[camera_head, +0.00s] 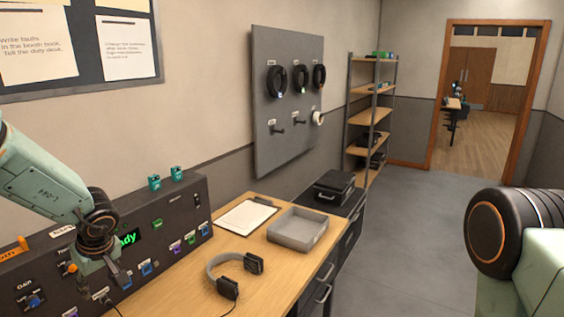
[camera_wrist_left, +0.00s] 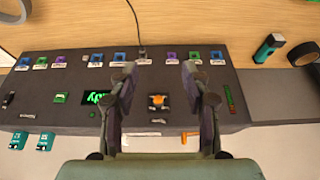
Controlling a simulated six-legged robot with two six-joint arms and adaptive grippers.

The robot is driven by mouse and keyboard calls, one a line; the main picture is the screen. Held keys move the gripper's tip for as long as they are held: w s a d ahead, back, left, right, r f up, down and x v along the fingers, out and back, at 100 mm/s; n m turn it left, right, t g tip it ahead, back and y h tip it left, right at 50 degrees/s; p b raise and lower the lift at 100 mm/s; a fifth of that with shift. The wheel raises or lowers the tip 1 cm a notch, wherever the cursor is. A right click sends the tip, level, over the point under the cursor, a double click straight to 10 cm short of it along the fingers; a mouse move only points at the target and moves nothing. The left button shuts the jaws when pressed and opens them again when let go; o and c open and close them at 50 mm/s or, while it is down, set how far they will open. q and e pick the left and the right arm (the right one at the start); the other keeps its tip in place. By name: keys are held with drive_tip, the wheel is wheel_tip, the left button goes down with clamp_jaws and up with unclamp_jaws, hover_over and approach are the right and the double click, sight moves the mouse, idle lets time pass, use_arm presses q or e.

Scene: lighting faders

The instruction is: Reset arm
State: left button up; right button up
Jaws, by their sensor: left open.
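My left arm comes in from the left in the head view. Its gripper (camera_head: 106,280) hangs over the dark control console (camera_head: 185,205) on the desk. In the left wrist view the two fingers of the gripper (camera_wrist_left: 157,75) are spread apart with nothing between them. Below them the console (camera_wrist_left: 60,75) shows a row of blue, green and purple faders (camera_wrist_left: 118,57), a lit green display (camera_wrist_left: 97,100) and an orange control (camera_wrist_left: 157,101). From these views I cannot tell whether the fingers touch the console. My right gripper is not in view.
Headphones (camera_head: 236,268), a clipboard (camera_head: 247,216) and a grey tray (camera_head: 297,229) lie on the wooden desk right of the console. Shelves (camera_head: 368,117) and a doorway stand farther back. The floor (camera_head: 400,240) is clear.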

use_arm(q)
drive_tip(key=s+d+f+m+y, duration=0.1)
drive_tip(key=s+d+f+m, duration=0.3)
drive_tip(key=s+f, duration=0.4)
drive_tip(key=s+d+f+m, duration=0.4)
drive_tip(key=s+d+f, duration=0.1)
drive_tip(key=s+f, duration=0.3)
drive_tip(key=s+d+f+m+g+h, duration=0.1)
drive_tip(key=s+d+f+m+h, duration=0.15)
drive_tip(key=s+d, duration=0.55)
drive_tip(key=s+d+f+m+g+h, duration=0.1)
drive_tip(key=s+d+f+m+h, duration=0.2)
drive_tip(key=s, duration=0.9)
wheel_tip(320, 180, down, 20)
drive_tip(key=d+n+b, duration=0.1)
drive_tip(key=b, duration=2)
drive_tip(key=shift+w+r, duration=0.15)
drive_tip(key=shift+w, duration=0.3)
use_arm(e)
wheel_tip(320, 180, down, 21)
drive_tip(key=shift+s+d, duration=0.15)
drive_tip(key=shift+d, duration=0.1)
use_arm(q)
drive_tip(key=shift+n+y, duration=0.25)
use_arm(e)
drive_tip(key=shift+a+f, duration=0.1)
